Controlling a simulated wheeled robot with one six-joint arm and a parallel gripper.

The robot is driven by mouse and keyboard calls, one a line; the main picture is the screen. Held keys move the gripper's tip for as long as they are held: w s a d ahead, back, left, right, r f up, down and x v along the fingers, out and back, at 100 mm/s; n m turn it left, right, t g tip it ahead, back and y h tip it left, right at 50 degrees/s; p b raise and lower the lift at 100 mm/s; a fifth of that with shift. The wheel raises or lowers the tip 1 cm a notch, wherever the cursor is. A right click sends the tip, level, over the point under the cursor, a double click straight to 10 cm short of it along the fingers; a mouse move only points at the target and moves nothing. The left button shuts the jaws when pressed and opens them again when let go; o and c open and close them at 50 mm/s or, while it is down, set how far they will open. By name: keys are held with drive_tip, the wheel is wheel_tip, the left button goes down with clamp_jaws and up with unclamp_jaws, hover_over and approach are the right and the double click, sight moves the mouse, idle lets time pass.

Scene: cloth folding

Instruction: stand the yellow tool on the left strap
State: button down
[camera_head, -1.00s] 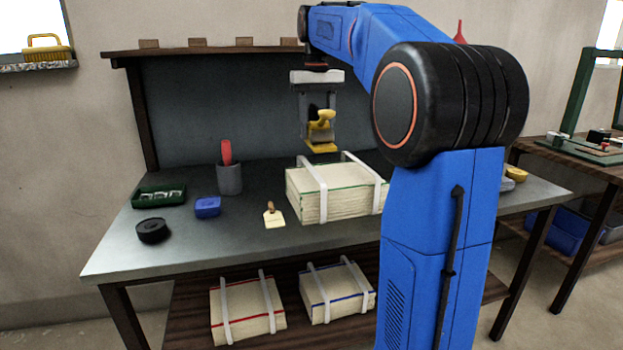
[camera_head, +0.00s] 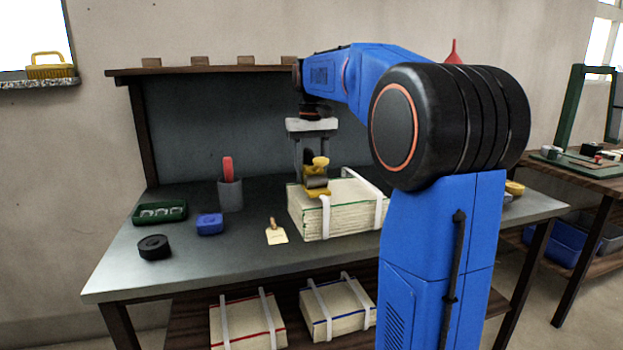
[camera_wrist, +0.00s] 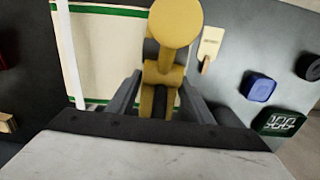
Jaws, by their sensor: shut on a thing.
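The yellow tool (camera_head: 320,162) has a round knob on top and a flat foot. My gripper (camera_head: 316,180) is shut on it and holds it upright over the left end of the cloth stack (camera_head: 305,222). The left strap (camera_head: 325,216) is white and runs down the front of the stack; its top part is hidden by the tool and gripper. The foot is at or just above the strap; I cannot tell whether they touch. The wrist view shows the tool's knob (camera_wrist: 175,24) between the fingers, with one white strap (camera_wrist: 70,50) further left.
The right strap (camera_head: 380,208) crosses the same stack. A paper tag (camera_head: 276,235), blue box (camera_head: 209,224), grey cup (camera_head: 230,193), black roll (camera_head: 154,247) and green tray (camera_head: 160,213) lie left on the workbench (camera_head: 110,285). Two strapped stacks sit on the lower shelf.

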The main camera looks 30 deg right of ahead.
sight(312, 153)
drive_tip(key=shift+f, duration=1)
drive_tip(key=shift+f, duration=0.15)
drive_tip(key=c, duration=0.9)
unclamp_jaws()
wheel_tip(312, 153, up, 12)
drive_tip(key=shift+r, duration=0.1)
